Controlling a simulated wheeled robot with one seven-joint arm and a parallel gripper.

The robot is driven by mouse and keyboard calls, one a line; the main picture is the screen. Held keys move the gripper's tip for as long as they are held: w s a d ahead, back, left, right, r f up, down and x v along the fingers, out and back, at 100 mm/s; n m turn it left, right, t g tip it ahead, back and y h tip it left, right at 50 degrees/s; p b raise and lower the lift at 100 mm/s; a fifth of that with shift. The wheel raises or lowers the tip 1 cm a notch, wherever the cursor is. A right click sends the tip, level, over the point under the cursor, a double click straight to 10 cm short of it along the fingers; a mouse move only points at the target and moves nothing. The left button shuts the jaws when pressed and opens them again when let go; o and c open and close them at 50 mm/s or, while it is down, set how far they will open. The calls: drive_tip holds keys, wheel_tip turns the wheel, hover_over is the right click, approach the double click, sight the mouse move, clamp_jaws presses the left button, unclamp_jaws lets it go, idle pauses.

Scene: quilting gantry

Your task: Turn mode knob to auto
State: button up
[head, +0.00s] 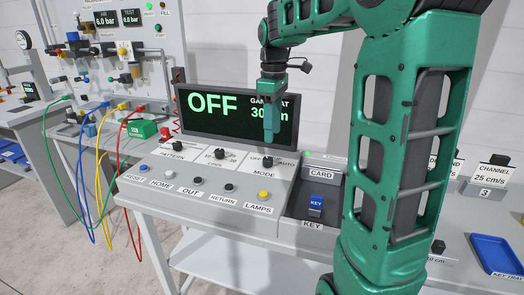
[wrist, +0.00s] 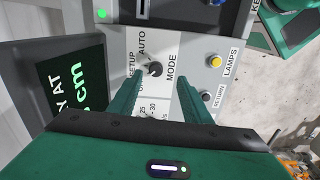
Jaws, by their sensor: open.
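The mode knob (wrist: 155,69) is a small black knob on a white plate marked MODE, with AUTO and SETUP labels beside it in the wrist view. It also shows in the head view (head: 267,161), below my gripper (head: 269,138). The knob's pointer direction is too small to tell. The display (head: 235,112) behind the panel reads OFF in large green letters. In the wrist view my gripper (wrist: 160,80) is open, its two green fingers on either side of the line to the knob. The fingers appear above the knob, not closed on it.
Another knob (head: 220,153) sits left of the mode knob. A row of buttons, including a yellow lamps button (head: 263,195), lies in front. A blue key (head: 316,203) stands in a dark recess to the right. Coloured hoses (head: 100,170) hang at the left.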

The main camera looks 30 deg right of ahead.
sight(269, 158)
drive_tip(key=shift+n, duration=0.3)
drive_tip(key=f, duration=0.3)
drive_tip(key=w+f, duration=0.1)
drive_tip(key=f, duration=0.6)
drive_tip(key=shift+w+f, duration=0.15)
drive_tip(key=shift+w, duration=0.1)
drive_tip(key=shift+c, duration=0.2)
drive_tip(key=c, duration=1)
